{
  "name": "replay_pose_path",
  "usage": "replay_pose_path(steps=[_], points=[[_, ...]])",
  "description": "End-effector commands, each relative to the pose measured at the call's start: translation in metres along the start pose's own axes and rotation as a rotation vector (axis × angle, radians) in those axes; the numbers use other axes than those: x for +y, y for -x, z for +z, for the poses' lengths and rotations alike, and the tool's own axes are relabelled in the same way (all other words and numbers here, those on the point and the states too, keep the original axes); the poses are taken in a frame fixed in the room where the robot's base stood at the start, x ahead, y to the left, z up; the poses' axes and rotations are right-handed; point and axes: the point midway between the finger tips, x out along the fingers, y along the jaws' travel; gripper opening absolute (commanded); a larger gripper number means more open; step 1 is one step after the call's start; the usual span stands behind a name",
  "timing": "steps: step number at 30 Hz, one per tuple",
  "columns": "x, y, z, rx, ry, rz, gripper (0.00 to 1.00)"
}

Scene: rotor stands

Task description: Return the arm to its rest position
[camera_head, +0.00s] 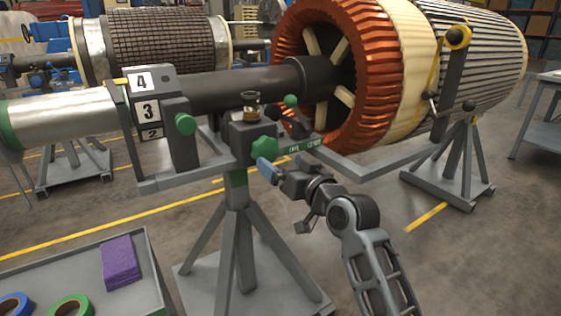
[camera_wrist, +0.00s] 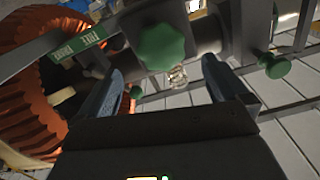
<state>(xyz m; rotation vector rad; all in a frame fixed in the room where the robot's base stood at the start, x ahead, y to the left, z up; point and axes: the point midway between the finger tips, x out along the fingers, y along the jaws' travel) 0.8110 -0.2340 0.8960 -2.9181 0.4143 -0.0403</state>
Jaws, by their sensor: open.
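My gripper (camera_head: 270,168) is in front of the rotor stand (camera_head: 239,190), just below its green star knob (camera_head: 264,150). In the wrist view my gripper (camera_wrist: 163,78) has its two fingers well apart. Nothing is held between them. The green star knob (camera_wrist: 160,47) shows beyond and between the fingertips, and I cannot tell any contact with it. My arm reaches up from the lower right in the head view, bent at the elbow.
A rotor with copper windings (camera_head: 285,60) and its dark shaft (camera_head: 235,88) lie across the stand. A grey cart (camera_head: 150,275) holds a purple pad (camera_head: 121,262) and tape rolls (camera_head: 72,305). Another rotor (camera_head: 160,45) stands behind. Open floor lies at the lower right.

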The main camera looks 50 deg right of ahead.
Motion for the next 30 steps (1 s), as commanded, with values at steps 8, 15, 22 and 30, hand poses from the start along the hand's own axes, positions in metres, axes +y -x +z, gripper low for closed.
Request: replay_pose_path(steps=[8,15,22,30], points=[[0.000,0.000,0.000,0.000,0.000,0.000,1.00],[0.000,0.000,0.000,0.000,0.000,0.000,1.00],[-0.014,0.033,0.029,-0.038,0.017,-0.001,1.00],[-0.045,0.128,0.078,-0.111,0.072,-0.020,1.00]])
